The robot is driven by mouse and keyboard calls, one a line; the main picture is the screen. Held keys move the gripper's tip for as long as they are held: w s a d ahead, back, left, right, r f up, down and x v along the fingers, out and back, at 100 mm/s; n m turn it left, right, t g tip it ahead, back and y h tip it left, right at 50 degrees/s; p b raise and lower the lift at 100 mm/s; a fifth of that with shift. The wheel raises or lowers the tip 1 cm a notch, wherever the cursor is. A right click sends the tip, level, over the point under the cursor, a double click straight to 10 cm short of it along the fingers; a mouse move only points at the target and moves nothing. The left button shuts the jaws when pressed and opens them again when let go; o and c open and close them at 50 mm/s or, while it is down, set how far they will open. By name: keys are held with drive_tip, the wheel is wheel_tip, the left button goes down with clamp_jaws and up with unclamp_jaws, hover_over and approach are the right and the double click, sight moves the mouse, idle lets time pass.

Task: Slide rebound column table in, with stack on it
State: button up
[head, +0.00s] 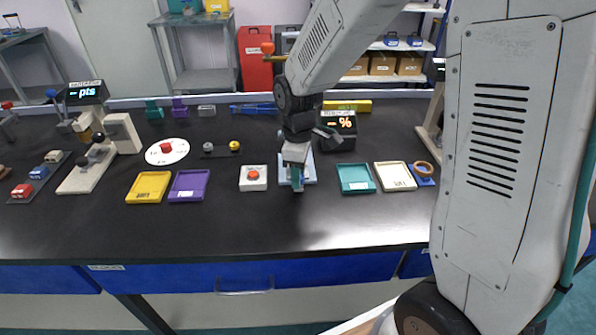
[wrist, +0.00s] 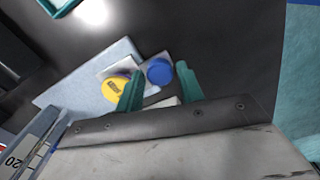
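The rebound column's light blue base plate (head: 311,165) lies on the bench, largely hidden behind my gripper (head: 296,178). In the wrist view, the plate (wrist: 70,92) carries a small pale table (wrist: 108,68) with a yellow labelled disc (wrist: 115,88) on it. A round blue knob (wrist: 159,71) sits at the table's near end. My gripper's teal fingers (wrist: 161,80) are apart, one on each side of the knob; I cannot tell whether they touch it. The left finger partly covers the yellow disc.
A display reading "- %" (head: 338,127) stands behind the plate. A white box with a red button (head: 253,177) is to the left. A teal tray (head: 355,178) and a cream tray (head: 395,176) lie to the right. The bench front is clear.

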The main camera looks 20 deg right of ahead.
clamp_jaws()
drive_tip(key=w+d, duration=0.1)
drive_tip(key=w, duration=0.2)
drive_tip(key=w+d, duration=0.1)
drive_tip(key=w, duration=0.2)
drive_tip(key=w+d, duration=0.1)
drive_tip(key=w, duration=0.3)
drive_tip(key=shift+w+d, duration=0.1)
drive_tip(key=shift+d, duration=0.15)
drive_tip(key=shift+w+d+r, duration=0.1)
drive_tip(key=shift+w, duration=0.25)
unclamp_jaws()
drive_tip(key=shift+w, duration=0.1)
